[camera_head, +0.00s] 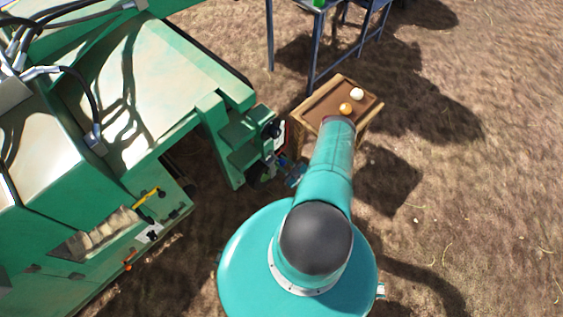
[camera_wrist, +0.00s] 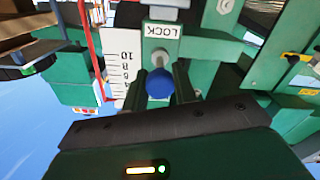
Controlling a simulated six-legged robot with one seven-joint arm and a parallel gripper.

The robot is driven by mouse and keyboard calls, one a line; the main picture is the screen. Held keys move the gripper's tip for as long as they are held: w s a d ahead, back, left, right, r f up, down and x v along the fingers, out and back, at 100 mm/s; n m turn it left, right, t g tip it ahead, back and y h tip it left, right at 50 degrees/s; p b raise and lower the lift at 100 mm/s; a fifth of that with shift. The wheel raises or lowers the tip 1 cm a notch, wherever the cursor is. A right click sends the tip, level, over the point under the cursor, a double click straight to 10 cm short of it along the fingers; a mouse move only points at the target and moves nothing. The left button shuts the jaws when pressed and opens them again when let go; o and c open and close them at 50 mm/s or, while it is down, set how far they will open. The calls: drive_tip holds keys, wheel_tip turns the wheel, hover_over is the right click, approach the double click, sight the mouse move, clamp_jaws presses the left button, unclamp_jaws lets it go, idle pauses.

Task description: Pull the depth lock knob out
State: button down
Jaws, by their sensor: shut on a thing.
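The depth lock knob (camera_wrist: 159,84) is a blue ball in the middle of the wrist view, on a green bracket below a white label reading LOCK (camera_wrist: 161,30). The lettering appears upside down. My gripper (camera_wrist: 160,88) has its two dark fingers on either side of the knob and is shut on it. A white depth scale (camera_wrist: 124,65) with black marks stands just left of the knob. In the head view my arm covers most of this area, and the knob cannot be made out there.
The green machine (camera_head: 120,90) fills the left of the head view. A wooden crate (camera_head: 318,104) with a white and an orange onion stands beyond my arm. A blue-legged metal stand (camera_head: 317,50) is behind it. Bare soil lies open to the right.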

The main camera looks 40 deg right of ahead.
drive_tip(key=shift+s, duration=0.35)
drive_tip(key=c, duration=1.3)
unclamp_jaws()
drive_tip(key=shift+c, duration=0.2)
drive_tip(key=shift+o, duration=1.1)
drive_tip(key=shift+w, duration=0.15)
drive_tip(key=s, duration=1.4)
drive_tip(key=shift+d, duration=0.25)
